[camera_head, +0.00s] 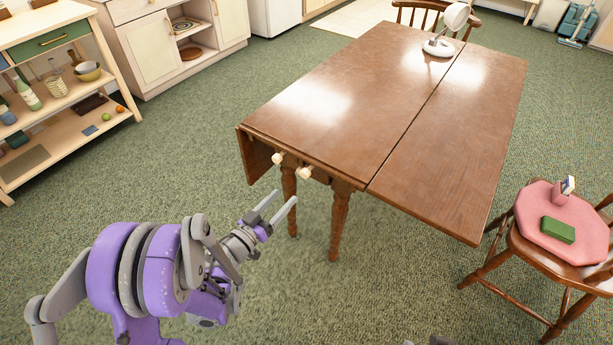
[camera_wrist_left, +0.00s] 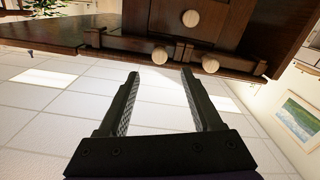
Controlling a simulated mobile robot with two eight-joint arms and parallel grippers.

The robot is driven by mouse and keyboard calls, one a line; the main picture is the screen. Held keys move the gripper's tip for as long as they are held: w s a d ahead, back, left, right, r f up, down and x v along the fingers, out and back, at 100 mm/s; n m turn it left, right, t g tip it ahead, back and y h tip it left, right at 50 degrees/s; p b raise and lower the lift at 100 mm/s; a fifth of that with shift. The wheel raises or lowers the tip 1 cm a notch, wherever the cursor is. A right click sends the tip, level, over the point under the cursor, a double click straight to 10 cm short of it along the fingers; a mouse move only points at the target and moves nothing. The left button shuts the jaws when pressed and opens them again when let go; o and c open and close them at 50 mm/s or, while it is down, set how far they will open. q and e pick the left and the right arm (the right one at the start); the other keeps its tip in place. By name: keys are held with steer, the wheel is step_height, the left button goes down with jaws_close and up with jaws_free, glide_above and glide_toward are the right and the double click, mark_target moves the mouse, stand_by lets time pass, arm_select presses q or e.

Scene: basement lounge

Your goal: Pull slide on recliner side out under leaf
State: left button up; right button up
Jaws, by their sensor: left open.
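The brown drop-leaf table (camera_head: 345,95) stands ahead, its right leaf (camera_head: 455,135) raised level and its left leaf (camera_head: 254,158) hanging down. Two pale round knobs stick out under the near end, a left knob (camera_head: 278,158) and a right knob (camera_head: 304,174). In the left wrist view, two low knobs (camera_wrist_left: 160,55) (camera_wrist_left: 210,65) sit on dark wooden bars, with another knob (camera_wrist_left: 190,18) above. My left gripper (camera_head: 286,196) is open and empty, short of the knobs and apart from them. Its fingers (camera_wrist_left: 158,75) point toward the knobs in the wrist view. I cannot identify a recliner.
A white lamp (camera_head: 439,46) stands on the table's far end. A wooden chair with a pink cushion (camera_head: 535,220) stands at right, bearing a green box (camera_head: 557,230). A shelf (camera_head: 60,105) stands at left. Table legs (camera_head: 340,225) stand below the knobs. Green carpet is clear in front.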

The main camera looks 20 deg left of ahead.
mark_target(303, 176)
arm_select(q)
steer(key=x, duration=1)
steer(key=shift+r, duration=0.1)
jaws_close()
stand_by(1.1)
